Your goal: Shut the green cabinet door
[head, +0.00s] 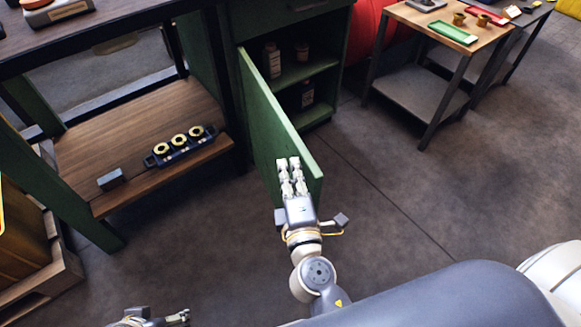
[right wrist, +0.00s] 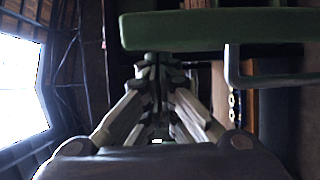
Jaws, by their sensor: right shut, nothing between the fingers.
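The green cabinet door (head: 265,125) stands wide open in the head view, its free end pointing toward me. The green cabinet (head: 308,72) behind it shows its open shelves. My right gripper (head: 288,165) is shut and empty, overlapping the door near its free end. I cannot tell whether they touch. In the right wrist view, the door (right wrist: 215,28) crosses above the shut right gripper (right wrist: 158,62), and a dark green handle-like bar (right wrist: 232,70) shows at the right. My left gripper (head: 176,318) is only partly visible at the bottom edge; its jaw state is unclear.
A workbench with a wooden lower shelf (head: 95,165) stands left of the door, carrying a dark rack (head: 180,148) with yellow rings. Bottles (head: 272,60) stand inside the cabinet. A side table (head: 420,95) stands at the right. The floor (head: 420,200) right of the door is clear.

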